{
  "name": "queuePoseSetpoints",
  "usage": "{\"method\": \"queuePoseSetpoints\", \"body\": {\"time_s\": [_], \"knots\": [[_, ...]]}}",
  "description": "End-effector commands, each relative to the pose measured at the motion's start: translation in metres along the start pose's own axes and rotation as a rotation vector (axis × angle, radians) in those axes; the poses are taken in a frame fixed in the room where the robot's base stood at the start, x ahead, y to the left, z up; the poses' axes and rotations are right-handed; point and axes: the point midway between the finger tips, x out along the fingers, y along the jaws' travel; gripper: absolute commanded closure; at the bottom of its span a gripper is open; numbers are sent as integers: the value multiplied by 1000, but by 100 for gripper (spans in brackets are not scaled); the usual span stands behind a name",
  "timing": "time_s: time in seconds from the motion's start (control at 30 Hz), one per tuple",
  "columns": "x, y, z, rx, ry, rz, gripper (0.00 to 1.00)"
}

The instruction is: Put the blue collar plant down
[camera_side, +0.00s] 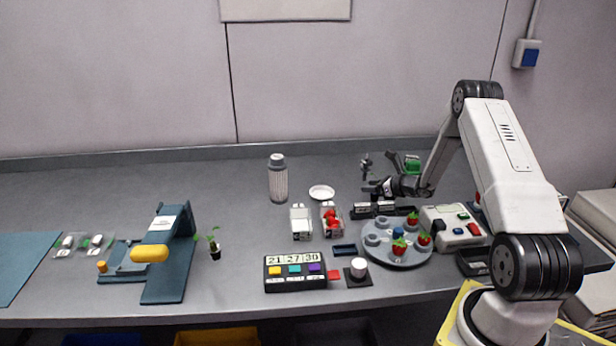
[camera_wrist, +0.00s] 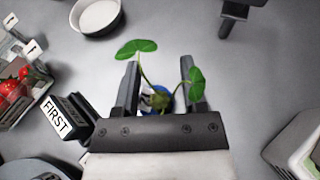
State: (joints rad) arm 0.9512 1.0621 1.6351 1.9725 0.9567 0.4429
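The blue collar plant shows in the wrist view, with a blue ring (camera_wrist: 166,92) around its base and two green leaves (camera_wrist: 137,48) on thin stems. It is between the two fingers of my gripper (camera_wrist: 159,75), which stand apart on either side of it. The leaves overlap the fingers, and I cannot tell whether the fingers touch the plant. In the side view my gripper (camera_side: 372,188) is over the back right of the table, behind the black labelled block. The plant cannot be made out there. Its base and any contact with the table are hidden.
The black block marked FIRST (camera_wrist: 68,117) stands close at left in the wrist view. A white dish (camera_side: 321,192), a strawberry crate (camera_side: 331,220) and a round grey rack (camera_side: 378,256) are nearby. A dark stand (camera_side: 366,165) rises behind. Another plant (camera_side: 214,246) stands far left.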

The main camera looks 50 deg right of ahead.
Motion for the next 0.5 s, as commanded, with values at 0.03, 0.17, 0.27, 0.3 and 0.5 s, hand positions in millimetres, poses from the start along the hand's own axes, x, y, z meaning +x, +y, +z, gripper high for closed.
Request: {"method": "queuePoseSetpoints", "body": {"time_s": [0.03,0.17,0.27,0.3,0.5], "knots": [[0,0,0,0,0,0,46],[0,0,1,0,0,0,46],[-1,0,3,-1,-1,-1,46],[-3,0,4,0,0,-1,46],[-22,-1,3,0,1,-2,46]]}}
